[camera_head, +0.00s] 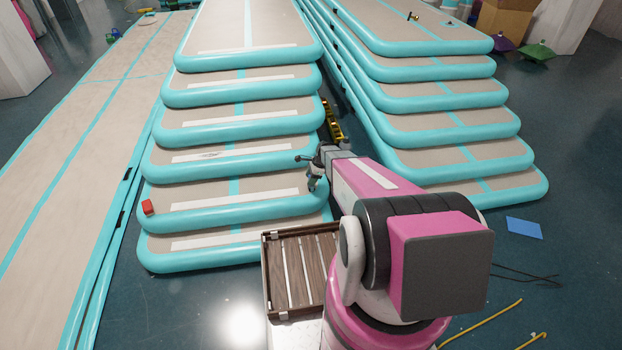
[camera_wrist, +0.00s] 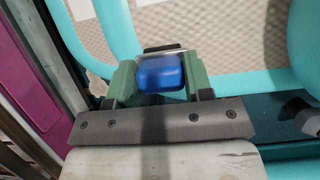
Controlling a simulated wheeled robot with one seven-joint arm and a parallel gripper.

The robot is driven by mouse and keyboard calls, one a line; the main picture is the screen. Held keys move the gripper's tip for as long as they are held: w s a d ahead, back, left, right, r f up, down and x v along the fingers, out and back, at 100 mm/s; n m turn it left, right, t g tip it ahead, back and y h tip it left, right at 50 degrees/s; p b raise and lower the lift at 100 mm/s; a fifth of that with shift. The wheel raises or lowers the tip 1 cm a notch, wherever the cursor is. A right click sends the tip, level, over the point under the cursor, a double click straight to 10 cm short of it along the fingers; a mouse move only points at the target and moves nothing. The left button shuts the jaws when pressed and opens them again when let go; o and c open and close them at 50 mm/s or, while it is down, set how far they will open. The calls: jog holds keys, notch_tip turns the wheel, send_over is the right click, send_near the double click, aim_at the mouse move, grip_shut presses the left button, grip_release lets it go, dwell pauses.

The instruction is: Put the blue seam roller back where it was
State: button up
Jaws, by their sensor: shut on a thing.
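The blue seam roller (camera_wrist: 161,72) shows in the wrist view as a rounded blue block between the green-padded fingers of my gripper (camera_wrist: 160,82). My gripper is shut on it. A thin pale metal part shows at its far edge, and the rest of it is hidden. In the head view my gripper (camera_head: 313,172) is small, at the right side of the stepped stack of inflatable tracks (camera_head: 232,211). The roller cannot be made out there. In the wrist view, turquoise track edges and a beige top (camera_wrist: 215,30) lie beyond the roller.
A slatted wooden crate (camera_head: 300,270) stands in front of the stack. A second stack (camera_head: 455,140) is at right, with a yellow level (camera_head: 333,118) in the gap. A blue sheet (camera_head: 524,228) and yellow rods (camera_head: 480,323) lie on the floor.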

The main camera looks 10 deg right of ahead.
jog(key=o, duration=1.1)
jog(key=v, duration=1.2)
jog(key=shift+s+a+r+n+h, duration=0.75)
jog(key=shift+s+r+n, duration=2.25)
jog(key=shift+s, duration=1.05)
jog(key=shift+s+a+r+n+h, duration=0.7)
jog(key=shift+s+r+n, duration=2.3)
jog(key=shift+s, duration=1.05)
jog(key=shift+s+a+r+n+h, duration=0.75)
jog(key=shift+s+r+n, duration=2.25)
jog(key=shift+s, duration=1.05)
